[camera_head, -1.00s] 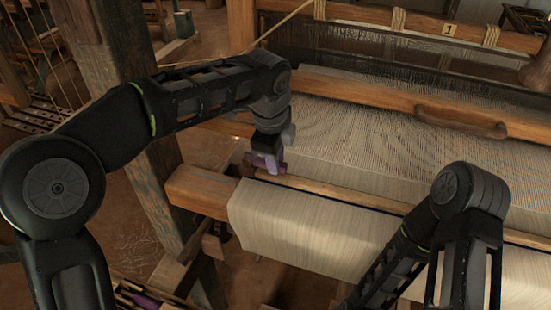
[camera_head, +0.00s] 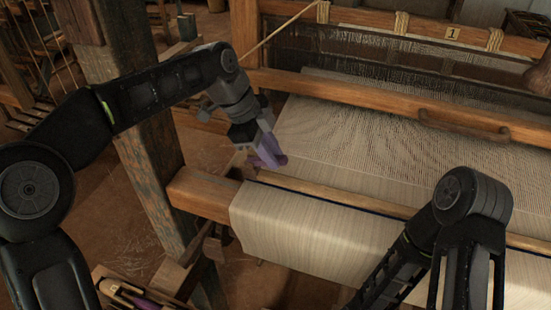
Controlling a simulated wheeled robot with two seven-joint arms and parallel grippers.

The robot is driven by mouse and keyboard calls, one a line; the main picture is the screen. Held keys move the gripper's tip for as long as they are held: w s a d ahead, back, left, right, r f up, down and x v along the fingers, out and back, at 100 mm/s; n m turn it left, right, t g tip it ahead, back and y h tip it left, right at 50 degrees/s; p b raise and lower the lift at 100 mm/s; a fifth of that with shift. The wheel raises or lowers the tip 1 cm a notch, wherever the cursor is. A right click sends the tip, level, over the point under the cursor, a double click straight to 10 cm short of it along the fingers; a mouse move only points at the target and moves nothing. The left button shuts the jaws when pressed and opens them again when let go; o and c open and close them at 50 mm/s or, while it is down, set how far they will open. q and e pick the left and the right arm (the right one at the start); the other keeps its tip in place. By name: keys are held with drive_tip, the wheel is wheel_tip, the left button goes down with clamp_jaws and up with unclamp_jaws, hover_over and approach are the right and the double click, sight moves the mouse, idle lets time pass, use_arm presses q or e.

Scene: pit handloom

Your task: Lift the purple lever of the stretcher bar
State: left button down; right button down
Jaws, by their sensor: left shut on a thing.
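The purple lever (camera_head: 269,151) is at the left edge of the woven cloth and stands tilted up. My left gripper (camera_head: 261,142) reaches it from above and is shut on it, hiding part of it. A thin wooden bar (camera_head: 340,196), which looks like the stretcher bar, runs across the cloth from just below the lever to the right. The joint of lever and bar is too small to make out. My right arm is at the lower right over the cloth, and its gripper is not in view.
The pale cloth (camera_head: 300,230) hangs over the wooden front beam (camera_head: 203,193). A thick post (camera_head: 145,170) stands left of the cloth, under my left arm.

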use_arm(q)
drive_tip(key=shift+w+a+r+g+h+b, duration=0.1)
drive_tip(key=shift+a+r+g+h+b, duration=0.2)
drive_tip(key=shift+h, duration=0.35)
drive_tip(key=shift+w+a+r+g+h+b, duration=0.1)
drive_tip(key=shift+a+r+h+b, duration=0.2)
drive_tip(key=shift+h, duration=0.35)
drive_tip(key=c, duration=1.3)
unclamp_jaws()
drive_tip(key=shift+a+r, duration=0.3)
drive_tip(key=shift+r, duration=0.05)
drive_tip(key=p+v, duration=0.2)
drive_tip(key=v, duration=0.5)
